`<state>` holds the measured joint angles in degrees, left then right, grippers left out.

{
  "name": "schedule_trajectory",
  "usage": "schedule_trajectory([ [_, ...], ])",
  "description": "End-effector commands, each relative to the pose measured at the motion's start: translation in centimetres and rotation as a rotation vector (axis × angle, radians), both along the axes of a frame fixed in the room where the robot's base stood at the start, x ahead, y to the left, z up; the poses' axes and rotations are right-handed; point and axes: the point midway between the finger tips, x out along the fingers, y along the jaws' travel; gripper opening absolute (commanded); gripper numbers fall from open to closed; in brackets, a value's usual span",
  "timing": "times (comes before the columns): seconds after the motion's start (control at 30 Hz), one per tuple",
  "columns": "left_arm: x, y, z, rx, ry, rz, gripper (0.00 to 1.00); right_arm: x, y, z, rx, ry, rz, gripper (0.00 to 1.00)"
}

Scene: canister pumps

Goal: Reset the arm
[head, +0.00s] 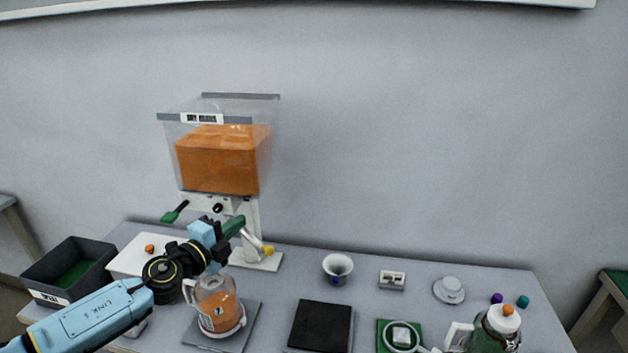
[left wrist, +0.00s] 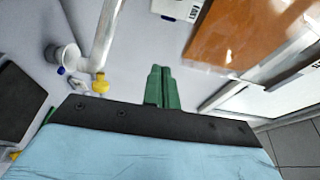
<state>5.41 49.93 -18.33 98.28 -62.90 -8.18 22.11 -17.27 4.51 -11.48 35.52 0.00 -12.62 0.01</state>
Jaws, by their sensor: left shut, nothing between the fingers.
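My left arm comes in from the lower left in the head view. Its gripper (head: 234,227) is in front of the lower part of the dispenser (head: 222,155), above the glass jug. In the left wrist view the green fingers (left wrist: 162,88) are together with nothing between them. The dispenser is a clear bin filled with orange material, with a green-handled lever (head: 174,212) at its left. The jug (head: 217,307) stands upright with orange material inside. I cannot tell whether the gripper touches the dispenser. My right gripper is not in view.
A dark bin (head: 70,270) and a white board (head: 128,262) are at the left. A black pad (head: 321,325), a white cup (head: 337,268) and a lidded green-tinted jar (head: 494,330) stand to the right. The wall is behind the table; the space above its right half is free.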

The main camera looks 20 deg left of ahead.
Motion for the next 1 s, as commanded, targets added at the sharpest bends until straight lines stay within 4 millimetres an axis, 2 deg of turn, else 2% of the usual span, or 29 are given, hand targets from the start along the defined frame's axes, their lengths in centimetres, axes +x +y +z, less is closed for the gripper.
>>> schedule_trajectory([
  [0.17, -0.5, -0.7, -0.4, -0.057, -0.003, 0.026, 0.0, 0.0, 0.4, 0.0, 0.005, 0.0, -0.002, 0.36],
  [0.27, -2.0, -2.0, -1.3, -0.203, 0.003, 0.108, 0.0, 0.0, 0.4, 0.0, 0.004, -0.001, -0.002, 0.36],
  [0.37, -4.7, -3.1, -3.2, -0.414, 0.054, 0.26, 0.0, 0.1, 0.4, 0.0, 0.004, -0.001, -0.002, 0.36],
  [0.47, -8.6, -4.1, -6.4, -0.626, 0.174, 0.45, 0.0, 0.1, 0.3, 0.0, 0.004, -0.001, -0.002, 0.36],
  [0.5, -10.5, -4.6, -7.8, -0.702, 0.239, 0.525, 0.0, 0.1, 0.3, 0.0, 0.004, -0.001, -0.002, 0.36],
  [0.6, -15.2, -6.1, -11.0, -0.852, 0.42, 0.69, 0.0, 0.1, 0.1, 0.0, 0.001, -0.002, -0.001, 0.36],
  [0.7, -19.4, -7.9, -13.1, -0.949, 0.59, 0.804, 0.0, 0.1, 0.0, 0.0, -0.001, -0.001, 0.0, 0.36],
  [0.8, -23.0, -9.7, -14.4, -1.011, 0.737, 0.88, 0.0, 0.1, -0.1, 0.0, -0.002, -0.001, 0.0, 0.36],
  [1.0, -28.9, -13.1, -15.3, -1.092, 0.991, 0.969, 0.0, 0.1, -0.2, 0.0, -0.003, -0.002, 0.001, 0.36],
])
